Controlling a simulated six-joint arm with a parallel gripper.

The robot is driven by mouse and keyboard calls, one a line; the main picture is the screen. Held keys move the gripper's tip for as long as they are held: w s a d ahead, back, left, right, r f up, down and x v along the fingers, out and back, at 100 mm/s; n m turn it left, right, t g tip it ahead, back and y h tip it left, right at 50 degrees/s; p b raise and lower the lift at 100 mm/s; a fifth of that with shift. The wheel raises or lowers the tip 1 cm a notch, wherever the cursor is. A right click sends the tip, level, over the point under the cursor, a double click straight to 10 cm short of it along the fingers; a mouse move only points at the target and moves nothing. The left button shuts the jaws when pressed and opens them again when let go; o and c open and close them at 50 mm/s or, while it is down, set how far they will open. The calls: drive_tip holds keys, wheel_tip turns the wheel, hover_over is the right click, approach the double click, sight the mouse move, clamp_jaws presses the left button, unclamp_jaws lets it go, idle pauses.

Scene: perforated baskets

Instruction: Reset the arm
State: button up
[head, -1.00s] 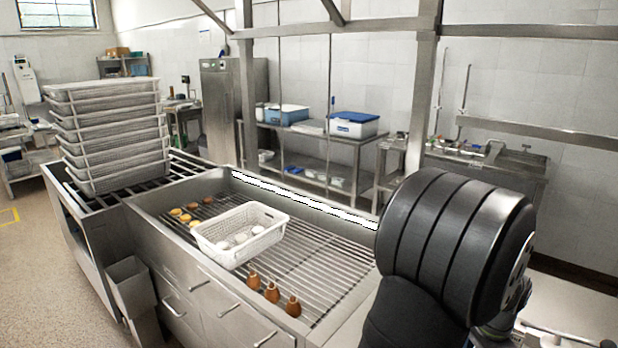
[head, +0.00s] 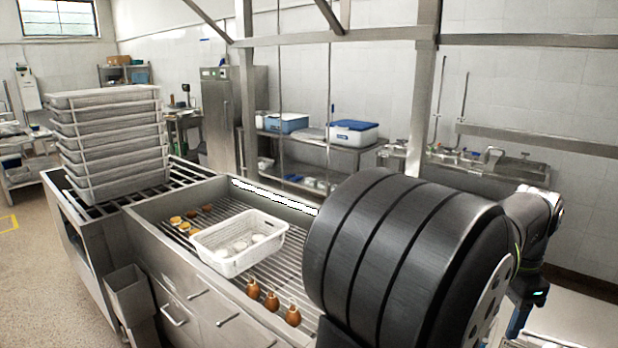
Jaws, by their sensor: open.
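My arm fills the right front of the head view. Its large black ribbed joint covers the right end of the slatted metal counter. A thinner dark part of my arm with a small green light shows behind it at the far right. I cannot make out my gripper's fingers.
Several brown items (head: 272,302) stand on the slats before the basket. Round yellow and brown items (head: 177,221) lie behind it. A tall stack of white baskets (head: 112,158) stands at left. A metal post (head: 424,90) and rails rise behind my arm.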

wheel_tip(320, 180, down, 17)
drive_tip(key=n, duration=0.5)
drive_tip(key=shift+a, duration=0.1)
drive_tip(key=shift+f+n, duration=0.1)
drive_tip(key=shift+n, duration=0.2)
wheel_tip(320, 180, up, 15)
drive_tip(key=m, duration=0.5)
drive_tip(key=shift+m, duration=0.4)
